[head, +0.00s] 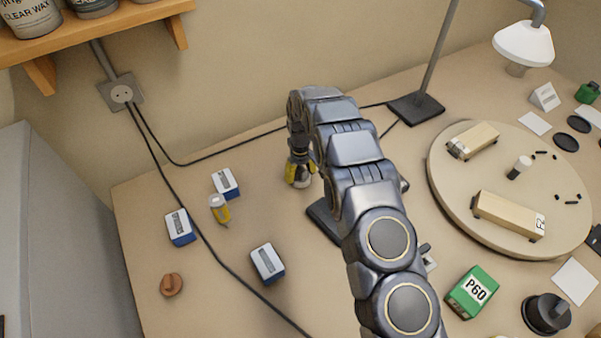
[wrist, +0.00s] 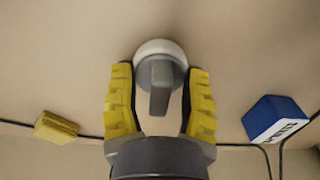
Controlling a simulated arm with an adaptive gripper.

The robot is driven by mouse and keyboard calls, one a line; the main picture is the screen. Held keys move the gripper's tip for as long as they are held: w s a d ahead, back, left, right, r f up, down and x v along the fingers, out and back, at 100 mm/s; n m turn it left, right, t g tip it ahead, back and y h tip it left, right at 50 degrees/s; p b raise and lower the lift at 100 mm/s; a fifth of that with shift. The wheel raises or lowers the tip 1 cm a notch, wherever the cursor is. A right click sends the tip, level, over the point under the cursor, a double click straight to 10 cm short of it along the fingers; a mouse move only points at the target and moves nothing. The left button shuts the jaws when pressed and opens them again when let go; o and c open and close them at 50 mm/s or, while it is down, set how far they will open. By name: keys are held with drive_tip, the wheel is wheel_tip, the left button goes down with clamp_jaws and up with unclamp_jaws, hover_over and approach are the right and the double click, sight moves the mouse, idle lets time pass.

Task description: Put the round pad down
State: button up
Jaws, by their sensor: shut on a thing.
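The round pad (wrist: 160,50) is a pale disc with a grey grip block (wrist: 158,84) on it. My arm stands close by at the right. I cannot tell whether the pad touches the bench top.
Blue-and-white boxes (head: 226,183), (head: 180,228), (head: 267,263) and a yellow bottle (head: 219,209) stand left of my gripper. A brown knob (head: 171,285) lies at front left. A round board (head: 440,196) with wooden blocks is at right. Black cables (head: 183,205) cross the bench.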

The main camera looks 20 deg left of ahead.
drive_tip(key=shift+f, duration=0.2)
drive_tip(key=shift+f, duration=0.1)
drive_tip(key=o, duration=0.8)
